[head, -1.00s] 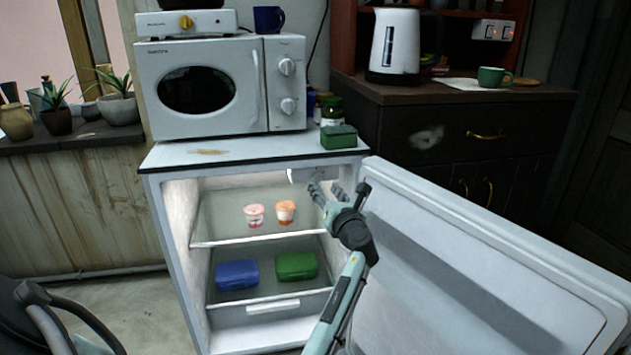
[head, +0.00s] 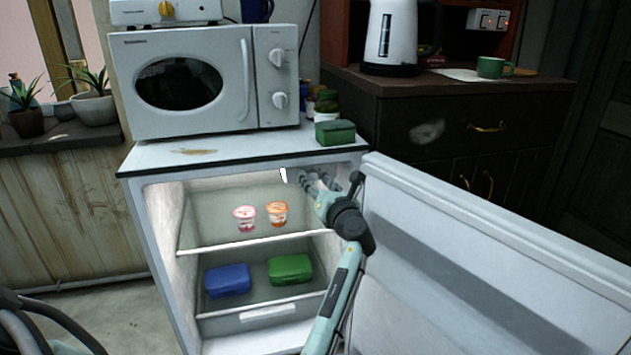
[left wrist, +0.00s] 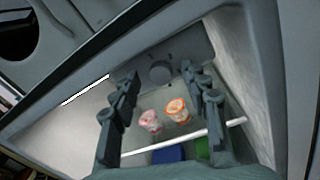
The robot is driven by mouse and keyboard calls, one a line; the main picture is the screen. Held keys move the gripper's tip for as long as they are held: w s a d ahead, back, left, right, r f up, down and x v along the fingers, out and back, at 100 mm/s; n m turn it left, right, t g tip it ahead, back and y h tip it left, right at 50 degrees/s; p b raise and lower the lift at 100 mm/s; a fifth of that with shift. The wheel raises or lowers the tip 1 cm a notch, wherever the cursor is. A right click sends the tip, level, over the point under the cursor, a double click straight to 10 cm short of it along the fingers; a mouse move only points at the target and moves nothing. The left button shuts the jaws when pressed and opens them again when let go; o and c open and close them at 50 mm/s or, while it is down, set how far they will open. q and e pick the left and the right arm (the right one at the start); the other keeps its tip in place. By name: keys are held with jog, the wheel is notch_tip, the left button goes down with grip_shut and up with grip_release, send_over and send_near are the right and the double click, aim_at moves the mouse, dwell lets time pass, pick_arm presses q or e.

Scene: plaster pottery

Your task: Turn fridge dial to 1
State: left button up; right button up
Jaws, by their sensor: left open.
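The fridge dial (left wrist: 160,72) is a round grey knob on a grey panel (left wrist: 178,52) at the top inside of the fridge. Small marks surround it, too small to read surely, and I cannot tell its setting. In the left wrist view it shows between the two fingers of my open left gripper (left wrist: 158,80), apart from both as far as I can see. In the head view my left gripper (head: 316,183) reaches into the upper right of the open fridge (head: 160,270) and hides the dial. My right gripper is not in view.
The open fridge door (head: 470,240) stands to the right of my arm. A pink cup (head: 245,219) and an orange cup (head: 277,214) stand on the upper shelf. Blue (head: 228,280) and green (head: 290,269) boxes sit below. A microwave (head: 205,80) stands on top.

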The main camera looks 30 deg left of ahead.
pick_arm(q)
jog(key=shift+c, duration=0.4)
grip_shut()
